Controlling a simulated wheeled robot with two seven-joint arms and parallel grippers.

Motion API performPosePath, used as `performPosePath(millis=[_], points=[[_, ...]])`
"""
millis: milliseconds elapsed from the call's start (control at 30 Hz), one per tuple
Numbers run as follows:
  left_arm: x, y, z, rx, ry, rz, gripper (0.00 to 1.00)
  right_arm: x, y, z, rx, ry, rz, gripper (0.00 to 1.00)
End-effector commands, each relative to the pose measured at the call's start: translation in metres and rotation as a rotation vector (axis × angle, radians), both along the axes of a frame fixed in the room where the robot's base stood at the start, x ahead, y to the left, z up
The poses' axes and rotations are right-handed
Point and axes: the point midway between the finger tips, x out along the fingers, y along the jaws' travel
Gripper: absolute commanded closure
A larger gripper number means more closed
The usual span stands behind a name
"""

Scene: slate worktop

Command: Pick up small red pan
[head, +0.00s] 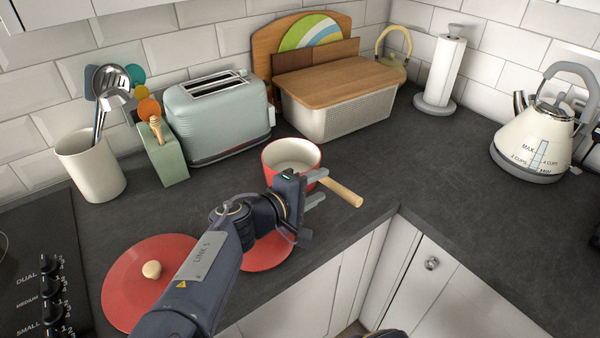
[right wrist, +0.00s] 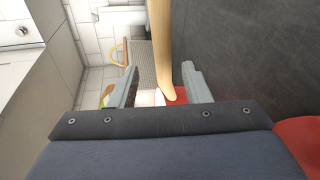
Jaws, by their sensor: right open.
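The small red pan (head: 270,165) stands upright on the worktop, with a cream inside and a light wooden handle (head: 343,192) pointing to the lower right. My right gripper (head: 318,187) is open beside the pan, at the root of its handle. In the right wrist view, the handle (right wrist: 160,35) runs between the two open fingers, closer to the right finger. A bit of the red pan body (right wrist: 178,94) shows behind the gripper's edge there. I cannot tell whether a finger touches the handle. My left gripper is not in view.
A red lid (head: 125,285) with a wooden knob lies front left. Another red round thing (head: 268,254) is partly hidden under my right arm. A toaster (head: 218,125), a lidded bread bin (head: 335,115) and a kettle (head: 535,145) stand behind. The worktop right of the handle is clear.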

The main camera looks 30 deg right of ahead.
Motion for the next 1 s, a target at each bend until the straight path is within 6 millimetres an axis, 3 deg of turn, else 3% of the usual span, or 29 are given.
performPosePath(millis=[233,567,867,1000], points=[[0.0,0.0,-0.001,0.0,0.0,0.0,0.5,0.006,-0.035,-0.012,-0.002,0.001,-0.005,0.57],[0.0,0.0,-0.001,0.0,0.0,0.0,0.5,0.008,-0.04,-0.013,-0.001,0.001,0.001,0.58],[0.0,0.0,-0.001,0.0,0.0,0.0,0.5,0.008,-0.04,-0.013,0.0,0.001,0.0,0.97],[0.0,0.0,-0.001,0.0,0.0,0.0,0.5,0.008,-0.04,-0.013,0.0,0.001,0.0,1.0]])
